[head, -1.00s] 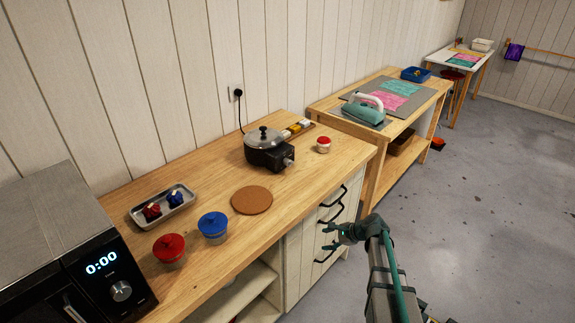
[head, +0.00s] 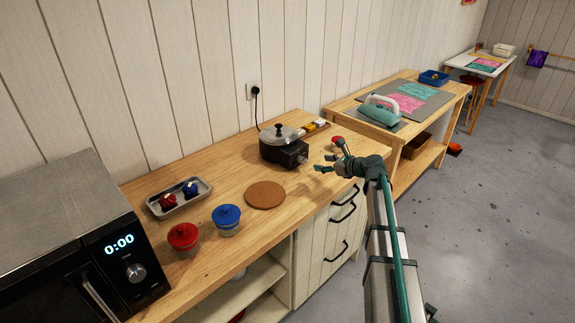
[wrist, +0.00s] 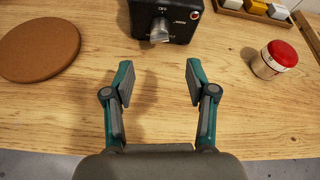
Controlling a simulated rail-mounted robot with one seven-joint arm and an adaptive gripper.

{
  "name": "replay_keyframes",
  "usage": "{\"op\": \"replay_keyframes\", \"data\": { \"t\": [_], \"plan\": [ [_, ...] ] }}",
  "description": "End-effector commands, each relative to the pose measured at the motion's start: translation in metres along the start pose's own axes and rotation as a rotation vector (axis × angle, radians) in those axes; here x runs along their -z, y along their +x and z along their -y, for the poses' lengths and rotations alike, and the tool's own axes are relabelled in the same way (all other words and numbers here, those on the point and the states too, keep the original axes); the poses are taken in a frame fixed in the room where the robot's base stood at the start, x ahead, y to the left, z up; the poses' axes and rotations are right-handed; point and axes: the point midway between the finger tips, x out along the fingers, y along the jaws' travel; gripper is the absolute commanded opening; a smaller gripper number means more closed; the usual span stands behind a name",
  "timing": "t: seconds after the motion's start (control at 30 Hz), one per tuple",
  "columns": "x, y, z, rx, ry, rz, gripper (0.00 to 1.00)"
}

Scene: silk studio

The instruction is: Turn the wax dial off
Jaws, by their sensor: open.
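The wax melter is a black box with a lidded metal pot (head: 283,147) on the wooden counter. Its silver dial (wrist: 160,30) shows on its front face in the wrist view, below an "OFF" mark; which way the dial points is too small to tell. My gripper (wrist: 158,84) is open and empty. In the wrist view its two fingers point toward the dial, with a gap of bare counter between. In the head view my gripper (head: 327,157) is over the counter's front edge, right of the melter.
A cork mat (head: 265,195) lies left of the melter. A red-lidded jar (wrist: 278,58) stands to its right, near a tray of small blocks (wrist: 260,12). Red (head: 183,237) and blue (head: 227,218) lidded pots and a microwave (head: 75,245) are further left.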

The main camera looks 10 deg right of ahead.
Motion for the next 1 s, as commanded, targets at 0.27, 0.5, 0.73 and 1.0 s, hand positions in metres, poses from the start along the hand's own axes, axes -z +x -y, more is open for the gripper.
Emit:
{"op": "replay_keyframes", "data": {
  "t": [0.27,0.5,0.73,1.0],
  "plan": [
    [-0.004,0.027,0.004,0.005,0.015,0.002,0.57],
    [-0.004,0.069,0.004,0.003,0.014,0.001,0.57],
    [-0.003,0.098,0.004,0.005,0.013,0.002,0.57],
    [-0.001,0.107,0.003,0.006,0.013,0.002,0.57]
  ]
}}
